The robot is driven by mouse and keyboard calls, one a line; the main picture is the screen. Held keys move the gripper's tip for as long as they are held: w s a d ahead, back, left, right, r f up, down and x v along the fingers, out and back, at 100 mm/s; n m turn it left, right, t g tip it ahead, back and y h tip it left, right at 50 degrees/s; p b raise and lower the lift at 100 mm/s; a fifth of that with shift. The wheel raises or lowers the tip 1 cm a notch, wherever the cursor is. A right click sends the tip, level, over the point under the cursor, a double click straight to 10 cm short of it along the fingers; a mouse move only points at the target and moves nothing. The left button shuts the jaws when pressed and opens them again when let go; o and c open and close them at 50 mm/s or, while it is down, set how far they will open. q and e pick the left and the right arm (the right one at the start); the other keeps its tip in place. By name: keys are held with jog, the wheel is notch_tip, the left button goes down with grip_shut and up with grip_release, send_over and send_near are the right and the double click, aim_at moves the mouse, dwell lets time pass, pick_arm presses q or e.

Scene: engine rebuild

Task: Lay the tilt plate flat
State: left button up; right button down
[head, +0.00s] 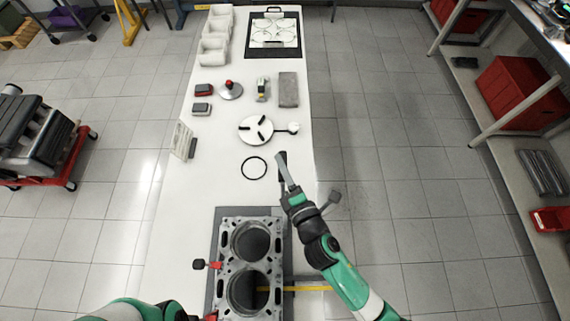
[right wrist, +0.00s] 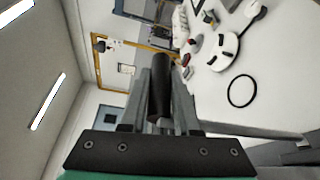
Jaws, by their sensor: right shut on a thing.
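A dark grey plate (head: 215,228) lies under an engine block (head: 250,228) with two large bores at the front of the white bench. I cannot tell for sure that it is the tilt plate, or its angle. My right gripper (head: 284,163) is beyond the block, above the bench's right edge. It is shut on a dark cylindrical handle (right wrist: 157,88), which shows between the fingers in the right wrist view. What the handle joins is hidden.
A black ring (head: 243,171) and a slotted round plate (head: 244,139) lie beyond the block. A small stand (head: 183,142) is at the left edge. White bins (head: 214,42) stand at the far end.

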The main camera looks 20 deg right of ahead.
jog(key=shift+a, duration=0.1)
jog(key=c, duration=0.7)
grip_release()
jog(key=shift+a, duration=0.1)
jog(key=shift+o, duration=0.2)
jog(key=s+r, duration=0.1)
jog(key=s, duration=1)
jog(key=shift+s+b, duration=0.25)
jog(key=shift+b, duration=0.05)
